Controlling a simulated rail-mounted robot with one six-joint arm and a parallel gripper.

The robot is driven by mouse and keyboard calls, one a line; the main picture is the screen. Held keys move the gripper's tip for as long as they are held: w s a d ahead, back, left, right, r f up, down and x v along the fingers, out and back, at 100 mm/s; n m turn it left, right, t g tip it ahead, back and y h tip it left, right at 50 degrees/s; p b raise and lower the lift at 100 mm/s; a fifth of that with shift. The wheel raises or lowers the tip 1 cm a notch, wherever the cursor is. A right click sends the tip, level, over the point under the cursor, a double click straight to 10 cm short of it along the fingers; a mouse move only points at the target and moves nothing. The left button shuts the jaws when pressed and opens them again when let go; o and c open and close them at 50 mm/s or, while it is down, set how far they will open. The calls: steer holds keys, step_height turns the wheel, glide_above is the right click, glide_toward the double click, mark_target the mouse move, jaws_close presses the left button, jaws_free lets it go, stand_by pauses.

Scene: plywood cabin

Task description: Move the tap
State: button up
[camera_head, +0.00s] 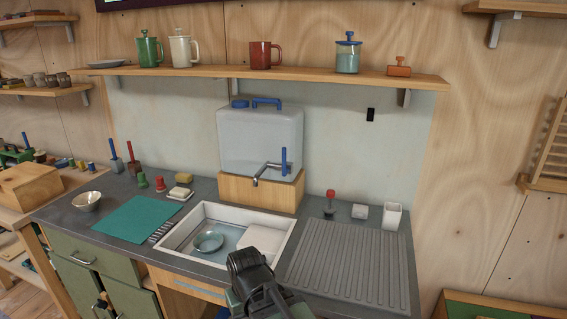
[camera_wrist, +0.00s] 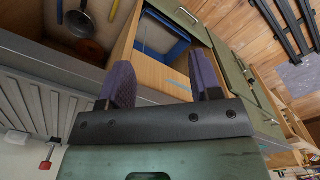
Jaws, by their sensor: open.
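The tap (camera_head: 266,172) is a metal spout with an upright blue lever, on the front of a clear water container (camera_head: 258,135) that stands on a wooden block. Its spout hangs over the back of the sink (camera_head: 184,236). The wrist view does not show the tap. My gripper (camera_wrist: 163,78) is open in the wrist view, its two purple-grey fingers apart with nothing held between them. In the head view my dark arm end is in front of the sink, low and well apart from the tap; the fingers cannot be made out there.
A dish (camera_head: 208,242) lies in the sink. A ribbed drainboard (camera_head: 345,265) is at right, with a red-topped brush (camera_head: 330,203) and white cup (camera_head: 392,216) behind. A shelf (camera_head: 230,77) holding mugs runs above the container. A blue bin (camera_wrist: 168,52) shows below the counter.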

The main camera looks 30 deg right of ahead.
steer(key=shift+r, duration=0.1)
steer(key=shift+c, duration=0.9)
steer(key=shift+h, duration=0.5)
steer(key=w+d+r+p, duration=0.1)
steer(key=w+r+p, duration=0.1)
steer(key=w+d+r+p, duration=0.1)
steer(key=w+d, duration=0.1)
steer(key=shift+r+p, duration=0.4)
steer(key=shift+c, duration=0.7)
steer(key=n+t+h+p, duration=0.4)
steer(key=n+t+h, duration=0.8)
steer(key=n, duration=1.3)
glide_toward(283, 151)
steer(key=w+g+h, duration=0.2)
steer(key=x, duration=1.1)
steer(key=shift+w+d+f, duration=0.15)
steer(key=shift+d+f, duration=0.05)
jaws_close()
